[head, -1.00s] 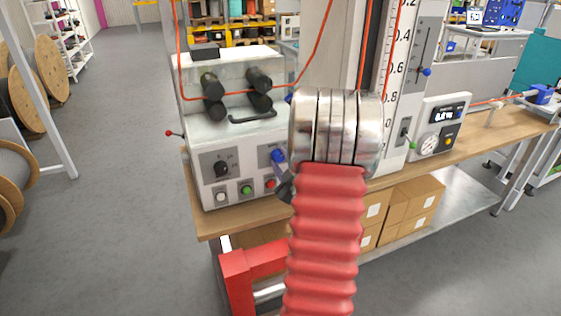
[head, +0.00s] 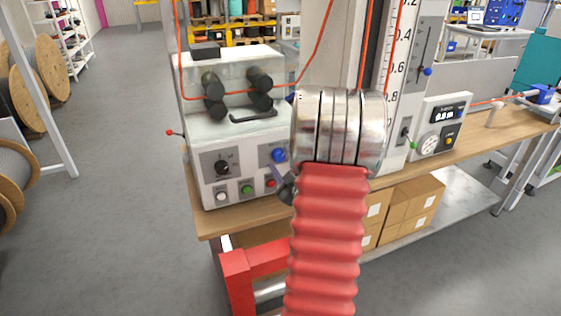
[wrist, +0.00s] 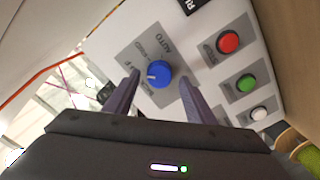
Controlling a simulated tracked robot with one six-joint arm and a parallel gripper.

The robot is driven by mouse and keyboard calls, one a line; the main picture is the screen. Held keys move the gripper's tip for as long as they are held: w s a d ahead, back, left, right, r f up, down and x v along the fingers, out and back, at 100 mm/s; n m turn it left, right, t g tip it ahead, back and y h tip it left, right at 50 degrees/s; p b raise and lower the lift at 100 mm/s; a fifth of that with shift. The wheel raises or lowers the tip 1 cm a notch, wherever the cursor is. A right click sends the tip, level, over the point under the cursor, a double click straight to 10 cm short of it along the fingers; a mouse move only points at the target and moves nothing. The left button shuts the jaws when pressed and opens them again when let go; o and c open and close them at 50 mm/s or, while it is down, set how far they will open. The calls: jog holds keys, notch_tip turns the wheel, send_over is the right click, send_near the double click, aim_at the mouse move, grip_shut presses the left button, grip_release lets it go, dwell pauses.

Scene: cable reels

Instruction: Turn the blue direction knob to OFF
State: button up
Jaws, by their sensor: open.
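The blue direction knob (head: 278,155) is on the front panel of the white machine, right of a black knob (head: 222,167). In the wrist view the blue knob (wrist: 158,74) sits on a grey label plate with lettering, AUTO among it; a white mark shows on its face. My gripper (wrist: 158,82) is open, with one finger on each side of the knob and a gap on both sides. I cannot tell whether the fingertips reach its depth. In the head view my arm hides most of my gripper (head: 277,175).
Below the knobs are a white button (head: 222,196), a green button (head: 247,189) and a red button (head: 271,183). The machine stands on a wooden bench (head: 207,222). An orange cable (head: 310,65) runs above it. The floor to the left is open.

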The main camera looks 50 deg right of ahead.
jog(key=v, duration=1.3)
jog(key=shift+w+f, duration=0.1)
jog(key=s+f+m+g+y, duration=0.2)
jog(key=s+f+m+g, duration=0.6)
jog(key=f+g, duration=0.4)
jog(key=w+a+r+n+y, duration=0.1)
jog(key=a+r, duration=0.5)
jog(key=a, duration=0.8)
jog(key=w+a+r+n+t+y, duration=0.1)
jog(key=a+r, duration=0.5)
jog(key=a, duration=0.8)
jog(key=w+a+r+n+t+y, duration=0.1)
jog(key=w+a+r+n+y, duration=0.2)
jog(key=a+r, duration=0.4)
jog(key=w+a+y, duration=0.1)
jog(key=a+y, duration=0.1)
jog(key=a, duration=0.5)
jog(key=shift+a, duration=0.2)
